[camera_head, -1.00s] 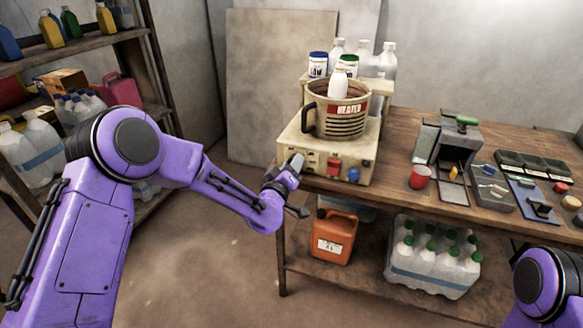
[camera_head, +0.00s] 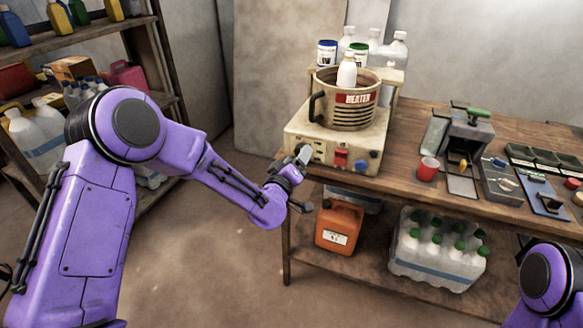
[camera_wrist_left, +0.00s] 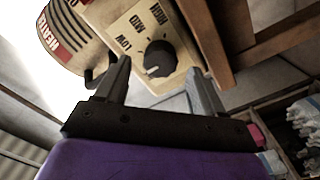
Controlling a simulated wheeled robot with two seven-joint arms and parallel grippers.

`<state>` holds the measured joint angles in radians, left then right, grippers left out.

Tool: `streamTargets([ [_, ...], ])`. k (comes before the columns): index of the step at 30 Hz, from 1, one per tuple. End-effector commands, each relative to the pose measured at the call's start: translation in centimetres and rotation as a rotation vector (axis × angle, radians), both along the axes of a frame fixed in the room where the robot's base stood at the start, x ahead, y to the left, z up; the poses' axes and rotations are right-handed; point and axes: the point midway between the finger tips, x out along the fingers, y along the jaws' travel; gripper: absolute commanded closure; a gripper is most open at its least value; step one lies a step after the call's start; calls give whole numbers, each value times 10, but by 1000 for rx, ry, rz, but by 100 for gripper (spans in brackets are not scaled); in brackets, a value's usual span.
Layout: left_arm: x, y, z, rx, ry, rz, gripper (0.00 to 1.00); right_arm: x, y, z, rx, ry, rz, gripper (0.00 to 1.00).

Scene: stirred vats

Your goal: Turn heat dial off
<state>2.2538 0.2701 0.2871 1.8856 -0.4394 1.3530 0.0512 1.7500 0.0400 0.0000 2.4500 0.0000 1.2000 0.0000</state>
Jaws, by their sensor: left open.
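The heat dial (camera_wrist_left: 159,60) is a black round knob with a pale pointer mark, on the cream side face of the heater base (camera_head: 310,143). HIGH, MED and LOW are printed beside it in the left wrist view. The pointer is turned away from those words. The dial is hidden in the head view. My left gripper (camera_wrist_left: 160,85) is open, its two fingers on either side of the dial in the picture; I cannot tell if they touch it. In the head view my left gripper (camera_head: 303,178) is at the base's left front corner. My right gripper is out of view.
The heater pot (camera_head: 345,108), holding a white bottle (camera_head: 347,72), stands on the base. A red switch (camera_head: 341,158) and blue knob (camera_head: 375,155) are on the front. A red cup (camera_head: 428,169) stands right on the wooden table (camera_head: 400,187). An orange jug (camera_head: 338,228) sits below.

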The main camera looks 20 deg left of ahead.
Motion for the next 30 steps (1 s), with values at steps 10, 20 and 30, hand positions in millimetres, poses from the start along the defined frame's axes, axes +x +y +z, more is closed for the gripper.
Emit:
streamTargets([
  [10, -76, 2, -2, -1, 1, -1, 31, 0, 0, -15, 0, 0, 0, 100],
  [20, -86, 3, 0, -1, 0, 0, 31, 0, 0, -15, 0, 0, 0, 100],
  [30, -95, 8, -25, 34, 108, 17, 31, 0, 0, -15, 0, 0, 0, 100],
])
